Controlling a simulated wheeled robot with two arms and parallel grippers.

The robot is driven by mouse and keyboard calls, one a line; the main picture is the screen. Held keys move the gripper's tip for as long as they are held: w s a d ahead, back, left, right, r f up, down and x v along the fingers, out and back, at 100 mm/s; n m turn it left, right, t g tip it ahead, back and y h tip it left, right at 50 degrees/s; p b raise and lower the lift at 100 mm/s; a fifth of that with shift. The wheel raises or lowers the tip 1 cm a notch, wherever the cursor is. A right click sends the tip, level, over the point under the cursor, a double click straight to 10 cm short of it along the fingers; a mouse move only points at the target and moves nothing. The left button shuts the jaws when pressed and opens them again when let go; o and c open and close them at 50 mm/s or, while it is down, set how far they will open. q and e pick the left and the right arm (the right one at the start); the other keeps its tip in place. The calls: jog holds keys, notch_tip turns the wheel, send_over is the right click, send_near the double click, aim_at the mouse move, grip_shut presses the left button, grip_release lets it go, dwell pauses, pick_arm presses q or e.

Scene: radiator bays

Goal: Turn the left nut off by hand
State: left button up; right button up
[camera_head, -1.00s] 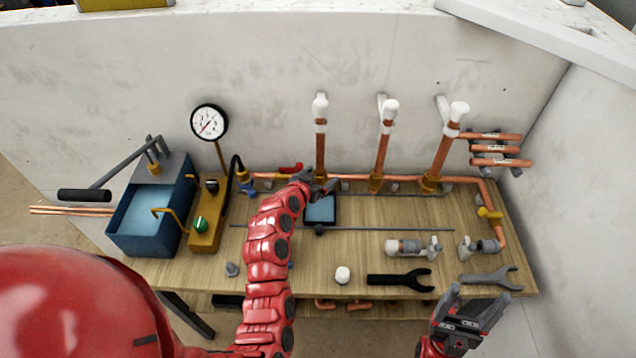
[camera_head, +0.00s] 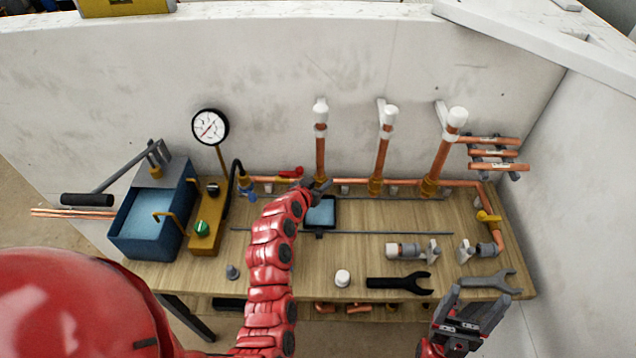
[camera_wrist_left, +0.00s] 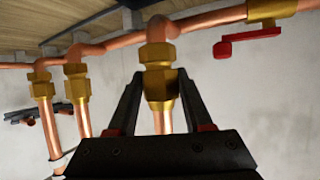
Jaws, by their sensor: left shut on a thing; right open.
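The left nut (camera_wrist_left: 160,84) is a brass hex fitting where the left copper riser (camera_head: 320,155) meets the horizontal pipe. In the left wrist view my left gripper (camera_wrist_left: 159,76) has one finger on each side of the nut and is shut on it. In the head view my left gripper (camera_head: 320,186) is at the foot of the left riser and hides the nut. My right gripper (camera_head: 478,294) is open and empty over the bench's front right edge.
The middle riser (camera_head: 382,155) and right riser (camera_head: 443,155) stand to the right. A red-handled valve (camera_head: 290,172) is close left of my left gripper. A blue tray (camera_head: 320,213) lies just in front. Wrenches (camera_head: 400,283) lie near the bench's front edge.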

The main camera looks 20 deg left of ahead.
pick_arm(q)
jog(key=shift+n+y+p, duration=0.8)
jog(key=shift+y+p, duration=0.1)
jog(key=shift+p, duration=1.75)
jog(key=shift+a+n+y+p, duration=0.1)
jog(key=shift+n+y+p, duration=0.2)
jog(key=shift+p, duration=0.85)
jog(key=shift+c, duration=0.4)
jog(key=shift+y+p, duration=0.3)
jog(key=shift+p, duration=0.35)
